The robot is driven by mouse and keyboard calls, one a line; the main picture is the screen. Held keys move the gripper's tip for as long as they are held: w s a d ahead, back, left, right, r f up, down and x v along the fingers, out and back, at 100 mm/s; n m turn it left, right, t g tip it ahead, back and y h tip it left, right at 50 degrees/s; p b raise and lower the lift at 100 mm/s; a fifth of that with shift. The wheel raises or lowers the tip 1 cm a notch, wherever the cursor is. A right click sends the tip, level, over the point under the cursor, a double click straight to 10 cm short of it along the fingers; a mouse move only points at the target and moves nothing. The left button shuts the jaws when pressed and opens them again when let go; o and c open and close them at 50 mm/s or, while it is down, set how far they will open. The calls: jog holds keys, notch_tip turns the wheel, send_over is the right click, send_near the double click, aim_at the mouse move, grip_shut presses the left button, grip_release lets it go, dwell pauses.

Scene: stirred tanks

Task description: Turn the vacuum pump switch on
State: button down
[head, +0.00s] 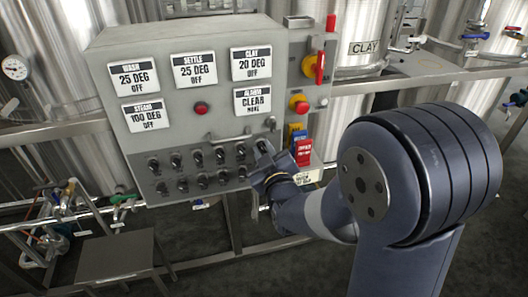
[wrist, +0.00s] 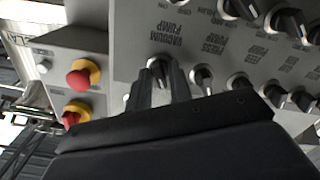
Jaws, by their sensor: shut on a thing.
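The vacuum pump switch (wrist: 158,66) is a small dark rotary knob on the grey control panel (head: 215,125), next to the printed words "VACUUM PUMP" in the wrist view. My gripper (wrist: 163,75) is shut on this knob, one finger on each side. In the head view my gripper (head: 266,160) is at the right end of the upper knob row and hides the switch. The exact angle of the knob is hard to make out between the fingers.
Several similar knobs (head: 198,158) sit close beside the switch in two rows. A red button on yellow (wrist: 84,75) is on the neighbouring panel face. Signs and a red lamp (head: 201,108) are above. Metal tanks (head: 365,20) and pipes surround the panel.

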jog(key=shift+f, duration=0.1)
jog(key=m+b, duration=0.2)
jog(key=b, duration=0.1)
jog(key=shift+f, duration=0.15)
jog(key=m+b, duration=0.4)
jog(key=b, duration=0.2)
jog(key=shift+m, duration=0.4)
jog(key=m+b, duration=0.3)
jog(key=shift+m+b, duration=0.9)
jog(key=shift+b, duration=0.05)
jog(key=shift+r, duration=0.25)
jog(key=c, duration=1.5)
grip_release()
